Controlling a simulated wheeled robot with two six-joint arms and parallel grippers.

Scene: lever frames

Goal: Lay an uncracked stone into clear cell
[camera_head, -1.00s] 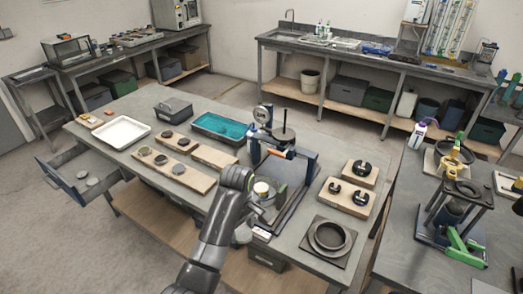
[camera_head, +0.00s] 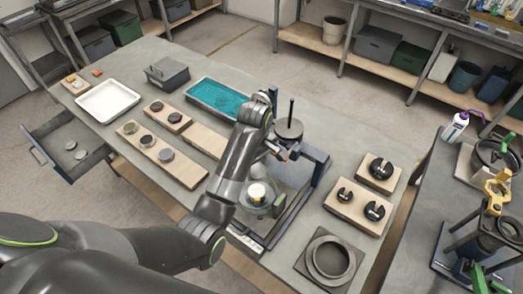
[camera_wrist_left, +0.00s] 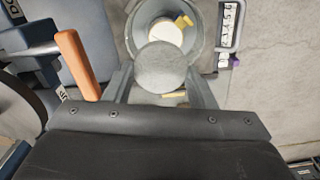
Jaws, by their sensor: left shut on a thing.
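My left gripper (camera_wrist_left: 166,92) is shut on a grey round stone (camera_wrist_left: 165,67); the stone's visible face looks plain, with no crack that I can make out. In the left wrist view the stone overlaps the near part of the clear cell (camera_wrist_left: 142,22), which has a pale puck inside; the gap between them is hard to judge. In the head view the clear cell (camera_head: 246,207) stands at the lever frame (camera_head: 313,172), and my left arm hides the jaws and held stone. Other stones (camera_head: 147,141) lie on wooden boards. My right gripper is not in view.
The frame's orange handle (camera_wrist_left: 77,65) is close to my left gripper. Boards with slotted black weights (camera_head: 375,211) and a ring on a dark plate (camera_head: 330,258) lie right of it. A teal tray (camera_head: 218,97), white tray (camera_head: 108,99) and open drawer (camera_head: 68,150) are leftward.

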